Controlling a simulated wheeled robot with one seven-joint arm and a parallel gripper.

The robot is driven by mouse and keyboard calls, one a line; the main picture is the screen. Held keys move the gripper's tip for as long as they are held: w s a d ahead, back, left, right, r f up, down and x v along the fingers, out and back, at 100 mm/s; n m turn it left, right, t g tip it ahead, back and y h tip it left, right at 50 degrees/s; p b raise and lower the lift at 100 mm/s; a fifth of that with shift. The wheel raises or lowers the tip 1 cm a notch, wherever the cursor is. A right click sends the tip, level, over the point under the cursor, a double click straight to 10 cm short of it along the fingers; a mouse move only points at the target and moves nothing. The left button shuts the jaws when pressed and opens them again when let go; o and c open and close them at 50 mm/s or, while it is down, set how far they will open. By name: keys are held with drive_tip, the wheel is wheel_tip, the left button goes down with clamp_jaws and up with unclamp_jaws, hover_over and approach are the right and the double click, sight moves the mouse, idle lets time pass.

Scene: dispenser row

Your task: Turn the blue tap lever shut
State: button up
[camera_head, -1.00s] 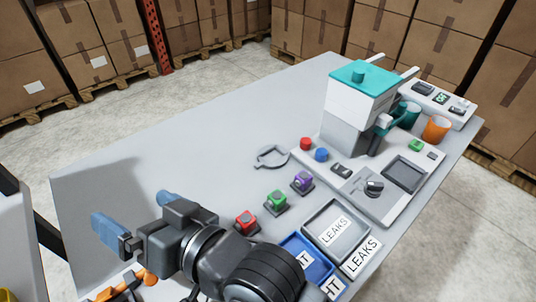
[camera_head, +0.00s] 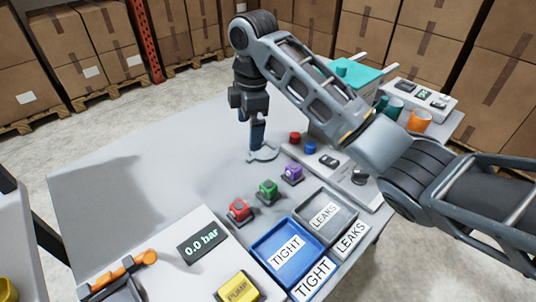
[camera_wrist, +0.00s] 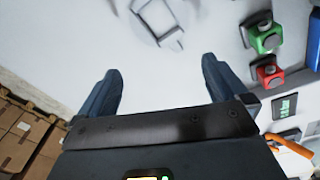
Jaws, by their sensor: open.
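No blue tap lever can be made out. A white dispenser with a teal lid (camera_head: 355,71) stands at the back right of the table, and my arm hides most of its front. A red knob (camera_head: 295,138) and a blue knob (camera_head: 310,148) sit near its base; I cannot tell whether the blue one belongs to a tap. My gripper (camera_head: 256,148) points down at a flat grey ring-shaped piece (camera_head: 268,154), left of the knobs. In the wrist view my gripper (camera_wrist: 163,68) is open and empty, with the grey piece (camera_wrist: 168,38) beyond the fingertips.
Red (camera_head: 239,209), green (camera_head: 268,190) and purple (camera_head: 292,172) blocks stand in a row. A blue TIGHT tray (camera_head: 262,245) and a grey LEAKS tray (camera_head: 306,204) lie to the right. A 0.0 bar display (camera_head: 203,244) is in front. The table's left part is clear.

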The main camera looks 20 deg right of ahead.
sight(263, 152)
drive_tip(key=d, duration=0.1)
drive_tip(key=d+f+b, duration=0.1)
drive_tip(key=d, duration=0.1)
drive_tip(key=shift+s+d+f+g+h, duration=0.2)
drive_tip(key=shift+s+f+g+h, duration=0.1)
drive_tip(key=shift+g, duration=0.1)
drive_tip(key=shift+w+a+f, duration=0.1)
drive_tip(key=shift+f, duration=2.35)
drive_tip(key=shift+c, duration=0.5)
drive_tip(key=c, duration=0.9)
